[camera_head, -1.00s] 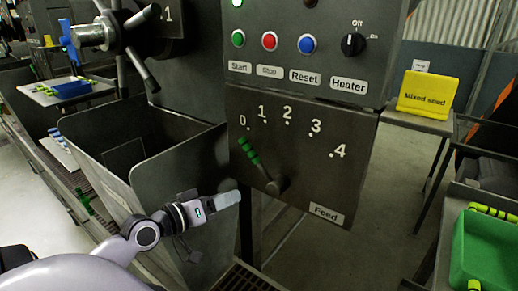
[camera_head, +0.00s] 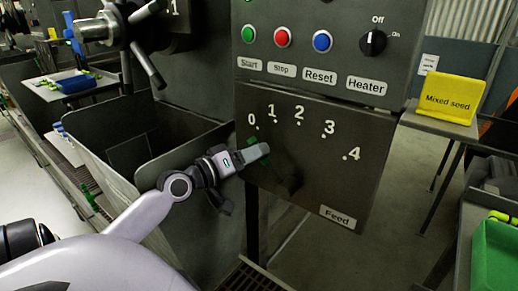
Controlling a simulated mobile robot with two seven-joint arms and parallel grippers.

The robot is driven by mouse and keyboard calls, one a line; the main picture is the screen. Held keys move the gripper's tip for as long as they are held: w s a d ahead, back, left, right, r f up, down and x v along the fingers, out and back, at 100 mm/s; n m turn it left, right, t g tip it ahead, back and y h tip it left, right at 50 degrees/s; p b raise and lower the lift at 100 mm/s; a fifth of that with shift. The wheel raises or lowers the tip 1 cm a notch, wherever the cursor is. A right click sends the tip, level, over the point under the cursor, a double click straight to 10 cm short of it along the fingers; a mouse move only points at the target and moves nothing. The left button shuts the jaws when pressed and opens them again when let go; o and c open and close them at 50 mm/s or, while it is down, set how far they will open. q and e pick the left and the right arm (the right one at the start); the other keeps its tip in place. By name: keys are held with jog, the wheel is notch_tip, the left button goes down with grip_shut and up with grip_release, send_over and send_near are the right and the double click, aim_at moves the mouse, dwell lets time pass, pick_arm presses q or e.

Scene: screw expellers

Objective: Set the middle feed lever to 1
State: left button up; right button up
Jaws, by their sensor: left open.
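The feed lever (camera_head: 288,182) is on the dark panel with the dial marks 0 to 4 and the label Feed (camera_head: 338,217). The visible part lies toward the 0 mark. My left gripper (camera_head: 262,152) is open, in front of the panel just below the 0. I cannot tell whether its fingers are around the handle or only in front of it. The 1 mark (camera_head: 272,112) is above and to the right of the gripper. My right gripper is not in view.
Above the dial are the Start, Stop and Reset buttons (camera_head: 282,37) and the Heater knob (camera_head: 373,42). A dark open bin (camera_head: 190,215) stands left of the panel. A yellow Mixed seed sign (camera_head: 449,98) and a green crate (camera_head: 495,258) are at the right.

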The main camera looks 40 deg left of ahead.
pick_arm(q)
jog(key=shift+w+d, duration=0.15)
jog(key=shift+w, duration=0.85)
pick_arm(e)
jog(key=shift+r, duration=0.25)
